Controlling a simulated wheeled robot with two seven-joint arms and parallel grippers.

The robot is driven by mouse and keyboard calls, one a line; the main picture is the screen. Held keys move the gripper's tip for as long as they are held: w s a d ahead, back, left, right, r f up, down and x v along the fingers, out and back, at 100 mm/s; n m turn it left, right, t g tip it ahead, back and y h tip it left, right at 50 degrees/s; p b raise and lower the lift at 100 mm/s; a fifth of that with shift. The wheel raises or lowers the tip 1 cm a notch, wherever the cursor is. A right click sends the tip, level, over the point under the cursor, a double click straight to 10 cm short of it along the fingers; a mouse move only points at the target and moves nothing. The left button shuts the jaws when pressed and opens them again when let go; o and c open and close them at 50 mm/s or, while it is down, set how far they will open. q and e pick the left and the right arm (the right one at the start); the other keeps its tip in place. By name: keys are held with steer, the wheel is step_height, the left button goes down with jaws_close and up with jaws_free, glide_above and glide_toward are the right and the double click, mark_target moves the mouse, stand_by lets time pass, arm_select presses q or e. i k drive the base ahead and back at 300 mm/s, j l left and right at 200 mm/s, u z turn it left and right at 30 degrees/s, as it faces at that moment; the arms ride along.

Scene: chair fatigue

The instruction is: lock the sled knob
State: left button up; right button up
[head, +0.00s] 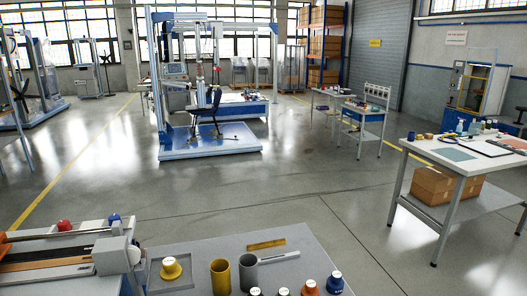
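A grey and white bench device (75,252) with long rails and a grey end block (118,252) stands at the bottom left, cut off by the picture edge. Neither of my grippers shows in the head view.
The grey bench top (215,250) beside the device holds a yellow knobbed piece (171,268), a yellow cup (220,277), a grey cup (249,273), a brass bar (267,244) and several capped pieces. A white table (455,160) stands at right. The floor between is open.

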mark_target(64, 226)
steer(key=u, duration=1.65)
